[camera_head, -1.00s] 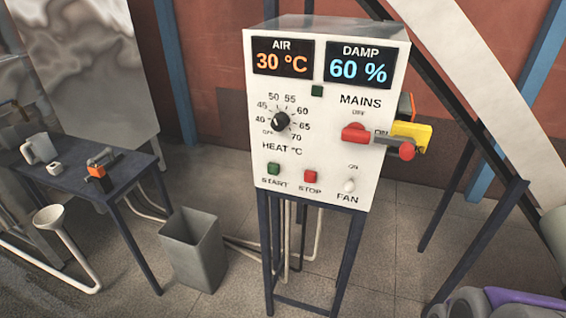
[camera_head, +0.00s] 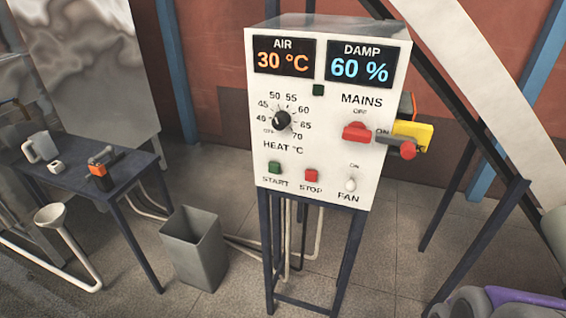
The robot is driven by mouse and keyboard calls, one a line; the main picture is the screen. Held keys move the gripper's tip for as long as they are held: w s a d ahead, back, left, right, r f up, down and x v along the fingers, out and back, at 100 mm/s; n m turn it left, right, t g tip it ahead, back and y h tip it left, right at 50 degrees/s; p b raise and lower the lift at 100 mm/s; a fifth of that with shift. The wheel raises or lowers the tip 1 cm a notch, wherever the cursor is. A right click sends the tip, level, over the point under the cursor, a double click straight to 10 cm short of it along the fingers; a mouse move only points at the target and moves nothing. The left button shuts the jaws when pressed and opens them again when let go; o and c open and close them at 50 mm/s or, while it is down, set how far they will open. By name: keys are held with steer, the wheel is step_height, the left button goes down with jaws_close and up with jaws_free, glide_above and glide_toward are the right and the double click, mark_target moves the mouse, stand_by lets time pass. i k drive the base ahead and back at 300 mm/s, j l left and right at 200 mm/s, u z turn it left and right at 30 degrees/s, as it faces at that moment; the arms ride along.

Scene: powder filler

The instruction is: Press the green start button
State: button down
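The green start button (camera_head: 274,168) is on the lower left of the white control panel (camera_head: 330,140), above the word START. It stands out a little from the panel face. Nothing covers it. A red stop button (camera_head: 311,175) is just to its right. My gripper is not in view.
The panel also has a black heat dial (camera_head: 281,121), a red mains switch (camera_head: 356,132) and a white fan switch (camera_head: 350,185). A yellow and red part (camera_head: 410,136) juts from its right side. A grey bin (camera_head: 195,248) and dark table (camera_head: 100,182) stand left.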

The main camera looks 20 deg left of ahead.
mark_target(274, 167)
steer(key=j+u, duration=0.45)
steer(key=j, duration=1.65)
steer(key=i, duration=0.05)
